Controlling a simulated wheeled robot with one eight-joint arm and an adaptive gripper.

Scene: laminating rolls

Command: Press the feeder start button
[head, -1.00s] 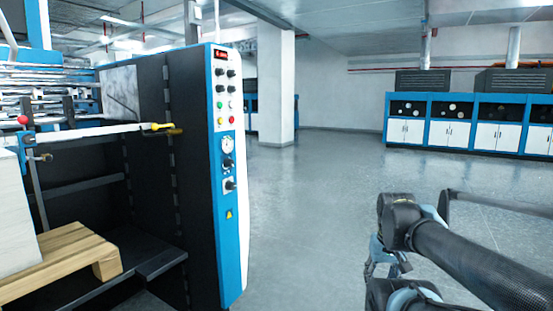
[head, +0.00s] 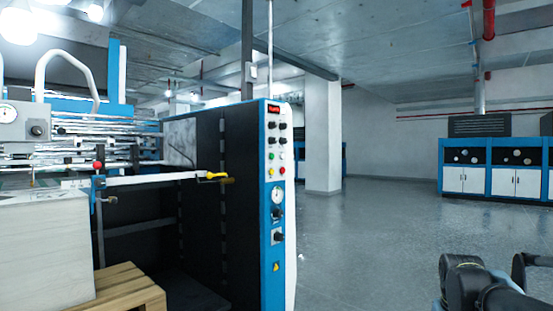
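The feeder's control panel (head: 278,215) is a narrow blue upright face on the end of the machine, left of the picture's right half. A red-lit display (head: 273,109) is at its top, with several black knobs below. Under the knobs are a green button (head: 271,157), a yellow button (head: 271,170) and a red button (head: 282,171). Their labels are too small to read, so which one is the start button is not marked legibly. My arm shows at the lower right, well apart from the panel. My gripper is not visible.
A yellow-handled crank (head: 213,176) sticks out left of the panel. A wooden pallet (head: 125,290) with a pale stack (head: 45,250) stands at the lower left. Blue-and-white cabinets (head: 490,180) and a white pillar (head: 323,140) are farther back. The floor right of the panel is clear.

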